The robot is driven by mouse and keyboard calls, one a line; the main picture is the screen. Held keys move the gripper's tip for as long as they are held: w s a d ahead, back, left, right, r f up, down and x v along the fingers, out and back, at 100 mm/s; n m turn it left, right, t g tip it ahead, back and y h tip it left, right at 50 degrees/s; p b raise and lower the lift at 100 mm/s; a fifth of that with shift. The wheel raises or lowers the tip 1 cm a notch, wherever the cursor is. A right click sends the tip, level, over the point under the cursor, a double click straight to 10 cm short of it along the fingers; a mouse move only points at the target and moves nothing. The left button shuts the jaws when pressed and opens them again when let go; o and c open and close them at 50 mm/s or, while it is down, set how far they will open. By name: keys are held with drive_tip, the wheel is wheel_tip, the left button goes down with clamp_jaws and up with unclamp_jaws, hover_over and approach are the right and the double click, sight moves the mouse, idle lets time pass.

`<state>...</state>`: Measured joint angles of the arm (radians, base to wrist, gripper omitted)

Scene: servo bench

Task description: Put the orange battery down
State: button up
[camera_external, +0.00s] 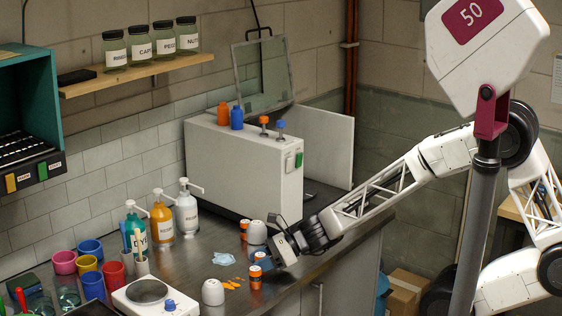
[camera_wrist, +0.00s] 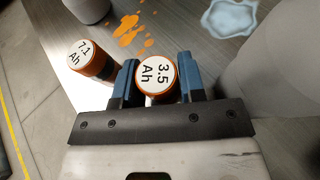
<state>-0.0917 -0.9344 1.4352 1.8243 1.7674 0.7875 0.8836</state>
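In the external view this battery (camera_external: 260,257) shows at the tip of my gripper (camera_external: 264,262), low over the bench. I cannot tell whether its base touches the surface. A second orange and dark battery, marked 7.1 Ah (camera_wrist: 88,60), stands to the left of my fingers, apart from them. In the external view it stands upright on the bench (camera_external: 255,278), nearer the camera. Another orange-banded battery (camera_external: 244,229) stands farther back.
Orange splashes (camera_external: 234,283) and a pale blue puddle (camera_external: 223,259) mark the metal bench (camera_external: 200,262). A white rounded object (camera_external: 213,292) stands near the splashes, and another (camera_external: 257,233) is behind my gripper. A hotplate (camera_external: 150,297), pump bottles (camera_external: 187,213) and cups stand left.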

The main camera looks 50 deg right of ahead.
drive_tip(key=o, duration=0.4)
drive_tip(key=shift+c, duration=0.2)
drive_tip(key=shift+r, duration=0.15)
drive_tip(key=shift+v, duration=6.05)
drive_tip(key=shift+r, duration=0.1)
